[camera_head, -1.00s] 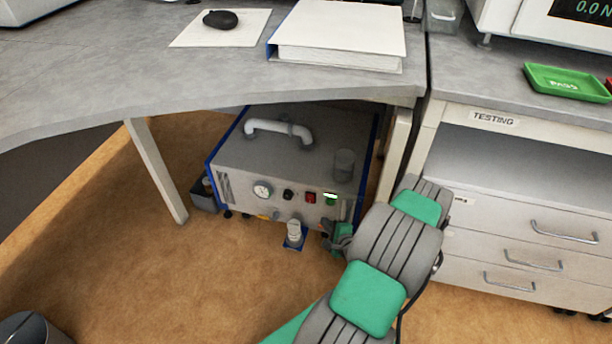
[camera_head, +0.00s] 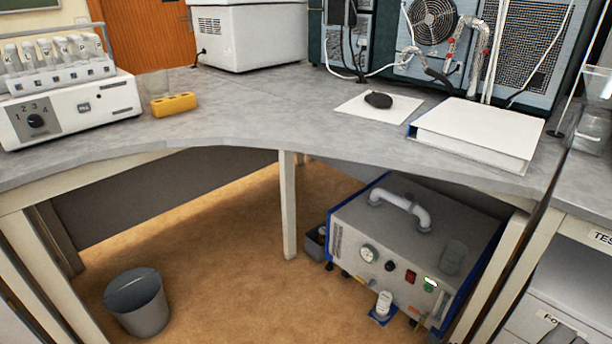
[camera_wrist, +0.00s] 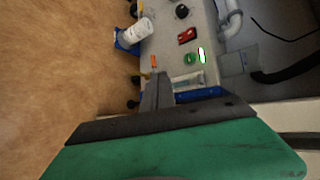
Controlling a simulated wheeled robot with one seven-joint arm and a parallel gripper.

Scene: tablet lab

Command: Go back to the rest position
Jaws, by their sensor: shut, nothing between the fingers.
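My gripper (camera_wrist: 158,90) shows in the wrist view as narrow grey fingers ahead of a dark plate and a green body. It is shut and empty. It is close to the front panel of the grey pump unit (camera_wrist: 205,15), with its red and green switches. A white bottle (camera_wrist: 138,31) on a blue holder (camera_wrist: 122,44) is at the upper left of the fingers, apart from them. In the head view the same pump unit (camera_head: 345,235) is under the desk and the bottle (camera_head: 384,303) is at its front. I cannot make out the gripper there.
The grey desk (camera_head: 240,120) curves above the pump unit, with a desk leg (camera_head: 288,205) left of it. A grey bin (camera_head: 138,302) stands on the floor at lower left. A white binder (camera_head: 475,130) and a mouse (camera_head: 379,100) lie on the desk. Brown floor (camera_head: 225,270) is clear between.

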